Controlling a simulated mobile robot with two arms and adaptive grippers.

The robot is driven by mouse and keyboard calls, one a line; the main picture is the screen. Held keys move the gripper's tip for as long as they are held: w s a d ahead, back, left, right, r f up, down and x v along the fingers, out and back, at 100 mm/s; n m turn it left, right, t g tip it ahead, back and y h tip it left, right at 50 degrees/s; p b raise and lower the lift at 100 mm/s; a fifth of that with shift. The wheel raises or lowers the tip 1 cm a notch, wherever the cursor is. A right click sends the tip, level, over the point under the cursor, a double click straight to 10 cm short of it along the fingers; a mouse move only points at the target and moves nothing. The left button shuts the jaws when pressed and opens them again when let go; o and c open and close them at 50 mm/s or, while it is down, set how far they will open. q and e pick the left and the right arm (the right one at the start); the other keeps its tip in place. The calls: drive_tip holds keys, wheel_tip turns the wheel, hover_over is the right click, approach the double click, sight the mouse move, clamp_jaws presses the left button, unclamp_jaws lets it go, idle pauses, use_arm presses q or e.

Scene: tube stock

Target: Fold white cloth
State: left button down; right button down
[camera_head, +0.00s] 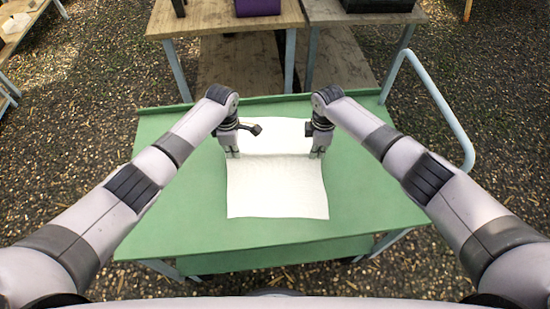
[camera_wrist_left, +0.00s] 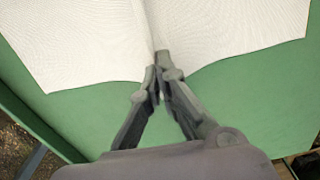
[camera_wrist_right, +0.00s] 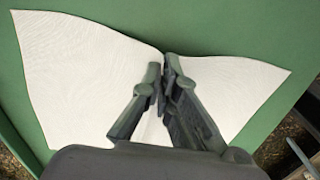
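The white cloth (camera_head: 277,190) lies on the green table, with a crease running across it between my two grippers. My left gripper (camera_head: 232,155) is at the cloth's left edge and my right gripper (camera_head: 318,154) at its right edge. In the left wrist view, the fingertips (camera_wrist_left: 157,76) are together on the cloth (camera_wrist_left: 95,45), which rises in a ridge there. In the right wrist view, the fingertips (camera_wrist_right: 163,72) are close together on a pinched peak of the cloth (camera_wrist_right: 80,75). The cloth between the fingers is mostly hidden.
The green table (camera_head: 190,215) has bare room left, right and in front of the cloth. A grey-blue rail (camera_head: 440,100) rises at its right side. Wooden tables (camera_head: 225,17) stand beyond, one bearing a purple box (camera_head: 258,7). The ground is gravel.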

use_arm(q)
drive_tip(key=shift+r, duration=0.25)
use_arm(e)
drive_tip(key=shift+r, duration=0.25)
